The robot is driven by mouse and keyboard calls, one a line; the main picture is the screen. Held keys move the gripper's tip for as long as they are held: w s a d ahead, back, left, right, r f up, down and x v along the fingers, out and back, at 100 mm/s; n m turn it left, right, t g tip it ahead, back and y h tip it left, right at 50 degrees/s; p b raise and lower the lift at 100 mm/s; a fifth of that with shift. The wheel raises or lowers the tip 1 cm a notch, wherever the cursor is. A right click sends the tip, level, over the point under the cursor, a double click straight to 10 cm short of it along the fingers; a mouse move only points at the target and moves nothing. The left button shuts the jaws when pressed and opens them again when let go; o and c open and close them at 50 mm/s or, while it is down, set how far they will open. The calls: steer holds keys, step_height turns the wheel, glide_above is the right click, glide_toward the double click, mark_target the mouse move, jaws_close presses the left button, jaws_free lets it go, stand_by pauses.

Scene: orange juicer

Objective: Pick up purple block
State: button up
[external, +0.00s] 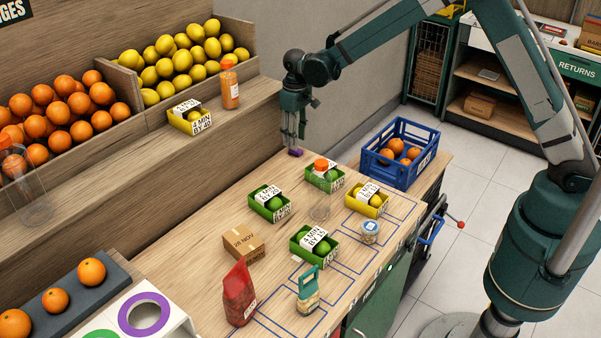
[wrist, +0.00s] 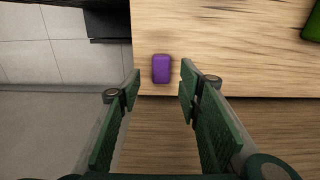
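The purple block (wrist: 160,69) lies on the wooden counter, close to the counter's edge in the wrist view. In the external view the purple block (external: 296,152) shows as a small patch at the back of the counter, just under my gripper (external: 294,142). In the wrist view my gripper (wrist: 159,90) is open, with its two green padded fingers apart. The block shows between and just beyond the fingertips, with nothing held. I cannot tell the exact height of the fingertips above the counter.
A green carton (external: 324,178) and a clear bottle with an orange cap (external: 320,200) stand right of the block. A blue crate of oranges (external: 398,153) is farther right. A raised wooden shelf (external: 262,96) lies to the left. The counter right around the block is clear.

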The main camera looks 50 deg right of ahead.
mark_target(296, 152)
steer(key=shift+a+f, duration=0.1)
steer(key=shift+f, duration=1.95)
steer(key=shift+c, duration=0.6)
steer(key=c, duration=0.7)
